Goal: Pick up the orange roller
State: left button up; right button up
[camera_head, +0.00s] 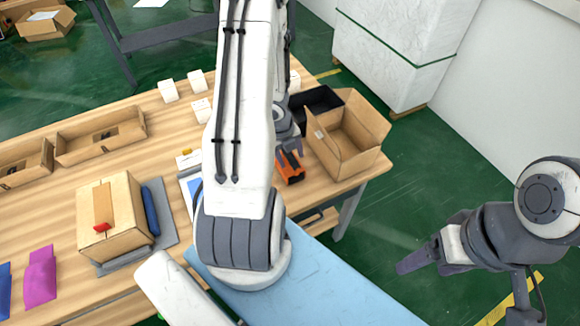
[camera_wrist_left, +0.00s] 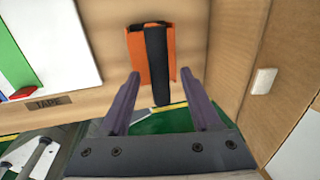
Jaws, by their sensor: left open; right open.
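The orange roller (camera_head: 294,179) lies on the wooden table near its right edge, just left of an open cardboard box. In the left wrist view, the orange roller (camera_wrist_left: 140,56) has a black strip along its middle. My left gripper (camera_wrist_left: 161,74) is open, with its two fingers apart and the roller ahead between and beyond the fingertips. I cannot tell whether they touch it. In the head view, my left arm hides most of that gripper. My right gripper (camera_head: 416,262) is off to the right over the green floor, away from the table, with nothing visible in it.
The open cardboard box (camera_head: 345,165) stands close right of the roller, with a black bin (camera_head: 316,100) behind it. A closed carton (camera_head: 112,235) and shallow trays (camera_head: 103,152) are at the left. Small white boxes (camera_head: 168,91) stand at the back.

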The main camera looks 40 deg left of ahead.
pick_arm(q)
jog(key=shift+w+f+b, duration=0.15)
jog(key=shift+f+b, duration=0.15)
jog(key=shift+f, duration=0.6)
grip_shut()
jog(key=shift+r, duration=0.1)
jog(key=shift+r, duration=0.1)
